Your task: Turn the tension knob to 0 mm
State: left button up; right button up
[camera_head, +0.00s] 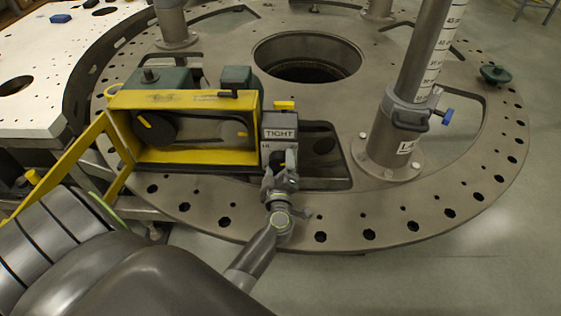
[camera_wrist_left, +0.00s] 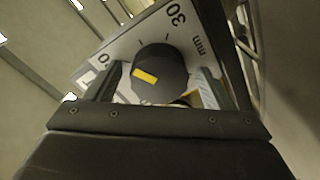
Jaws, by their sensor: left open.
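The tension knob (camera_wrist_left: 160,73) is black with a yellow pointer mark (camera_wrist_left: 145,77), in the left wrist view. The mark lies on its left part, toward a partly hidden label ending in 0. The white dial plate (camera_wrist_left: 125,45) behind it reads 30 at the top and "mm" at the right. My left gripper (camera_wrist_left: 157,88) is open, with one finger on each side of the knob; contact cannot be told.
A yellow-framed unit (camera_head: 185,98) with dark knobs stands left of the grey box. A scaled post (camera_head: 425,60) with a blue-handled clamp (camera_head: 415,112) stands to the right. All rest on the round holed plate (camera_head: 455,175).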

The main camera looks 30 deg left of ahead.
pick_arm(q)
jog(key=shift+s+r, duration=0.1)
jog(key=shift+s, duration=0.05)
jog(key=c, duration=1)
jog(key=shift+o, duration=0.2)
pick_arm(e)
jog(key=shift+s+d, duration=0.1)
jog(key=shift+s, duration=0.1)
